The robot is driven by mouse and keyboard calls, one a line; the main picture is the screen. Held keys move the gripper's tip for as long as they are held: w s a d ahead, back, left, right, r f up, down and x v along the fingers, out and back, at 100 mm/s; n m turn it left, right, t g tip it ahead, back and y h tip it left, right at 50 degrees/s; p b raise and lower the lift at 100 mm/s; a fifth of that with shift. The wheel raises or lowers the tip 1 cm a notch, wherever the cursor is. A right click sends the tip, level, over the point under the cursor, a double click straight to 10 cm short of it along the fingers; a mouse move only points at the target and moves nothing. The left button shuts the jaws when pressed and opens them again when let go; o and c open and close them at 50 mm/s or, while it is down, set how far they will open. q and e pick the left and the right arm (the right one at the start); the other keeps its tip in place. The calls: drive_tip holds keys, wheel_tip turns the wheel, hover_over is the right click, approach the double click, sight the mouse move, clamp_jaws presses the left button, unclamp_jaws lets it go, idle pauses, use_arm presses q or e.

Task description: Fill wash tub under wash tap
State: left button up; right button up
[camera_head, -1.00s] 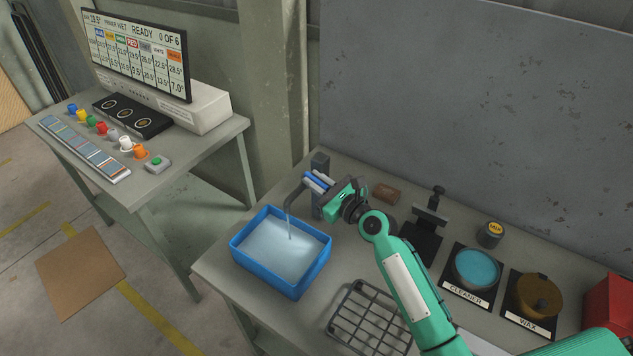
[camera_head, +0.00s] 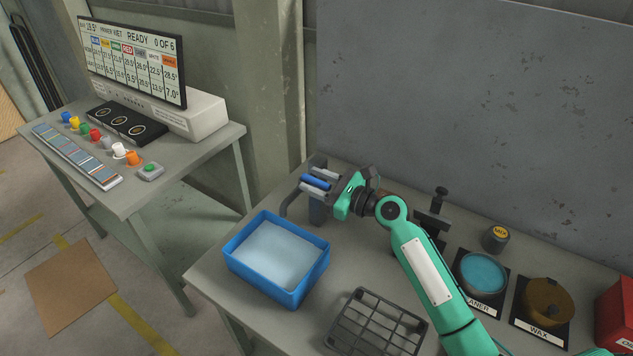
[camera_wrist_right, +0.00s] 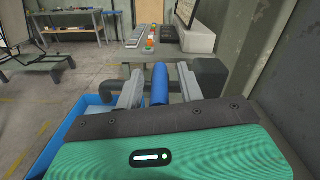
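The blue wash tub (camera_head: 262,285) stands on the bench below the tap, holding pale water (camera_head: 280,252). The dark wash tap (camera_head: 289,203) has its spout at the tub's back edge, and no stream shows from it. My right gripper (camera_head: 317,179) is at the tap with its fingers on either side of the blue tap handle (camera_head: 315,182). In the right wrist view the blue handle (camera_wrist_right: 160,85) lies between the fingers with a narrow gap on each side, so the gripper is open around it. The wrist view also shows part of the tub (camera_wrist_right: 75,115). My left gripper is out of view.
A wire rack (camera_head: 375,325) lies right of the tub. A dark stand (camera_head: 436,215), a cleaner pot (camera_head: 482,272), a wax pot (camera_head: 548,300) and a red box (camera_head: 615,315) stand further right. A second table (camera_head: 200,160) with a screen (camera_head: 130,60) is at left.

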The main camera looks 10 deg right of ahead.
drive_tip(key=v, duration=1.3)
drive_tip(key=shift+s+d, duration=0.25)
drive_tip(key=shift+d, duration=0.05)
idle(1.4)
